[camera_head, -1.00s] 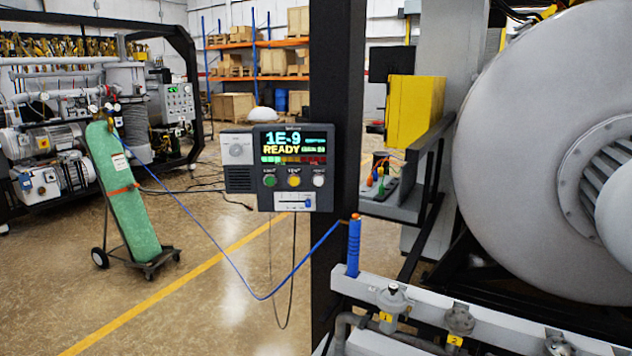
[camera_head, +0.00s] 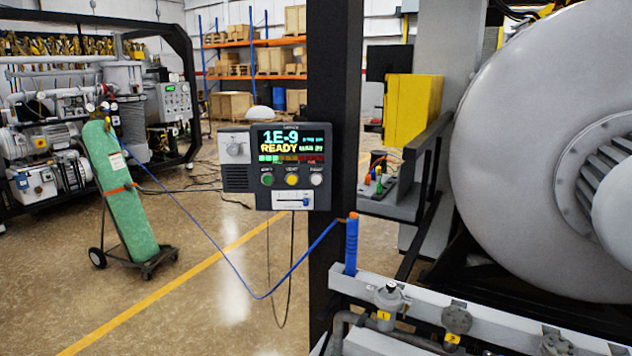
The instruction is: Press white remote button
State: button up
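A dark control panel (camera_head: 290,166) is mounted on a black post, with a screen (camera_head: 291,144) reading "1E-9 READY". Below the screen is a row of three round buttons: green (camera_head: 267,179), yellow (camera_head: 292,179) and white (camera_head: 316,179). The white button is the rightmost of the row, near the post. The labels over the buttons are too small to read surely. A slider with a blue knob (camera_head: 306,201) sits below the buttons. My gripper is not in view, and nothing covers the panel's front.
The black post (camera_head: 336,80) stands behind the panel. A blue hose runs from a green gas cylinder (camera_head: 121,190) on a cart to a blue handle (camera_head: 352,245). A large grey furnace body (camera_head: 520,120) fills the right. Open floor (camera_head: 215,310) lies at lower left.

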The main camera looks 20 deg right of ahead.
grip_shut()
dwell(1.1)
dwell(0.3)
